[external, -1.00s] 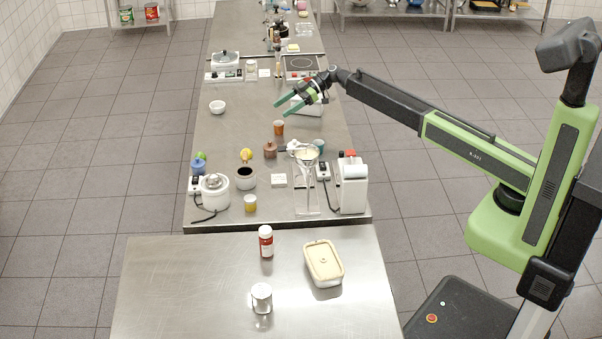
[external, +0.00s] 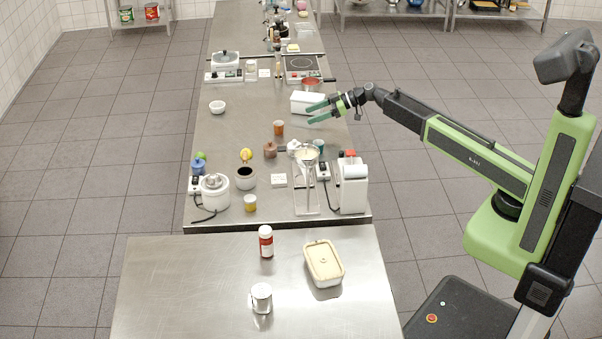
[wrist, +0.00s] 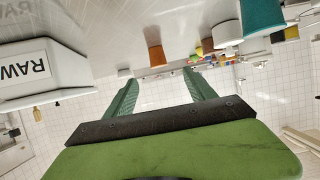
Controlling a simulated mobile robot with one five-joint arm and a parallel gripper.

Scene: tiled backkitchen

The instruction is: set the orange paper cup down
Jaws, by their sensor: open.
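The orange paper cup (external: 279,128) stands upright on the steel counter (external: 240,130), left of my gripper in the external view. My gripper (external: 308,113) is open, with its two green fingers apart and nothing between them. It is above the right side of the counter, with a clear gap to the cup. In the wrist view the orange cup (wrist: 155,46) shows beyond the open fingers (wrist: 160,80), apart from them.
A white box (external: 306,102) lies beside my gripper; the wrist view shows lettering on a white box (wrist: 40,72). A teal cup (external: 319,146), a brown jar (external: 270,150) and a metal stand (external: 308,180) are nearby. The counter left of the orange cup is mostly clear.

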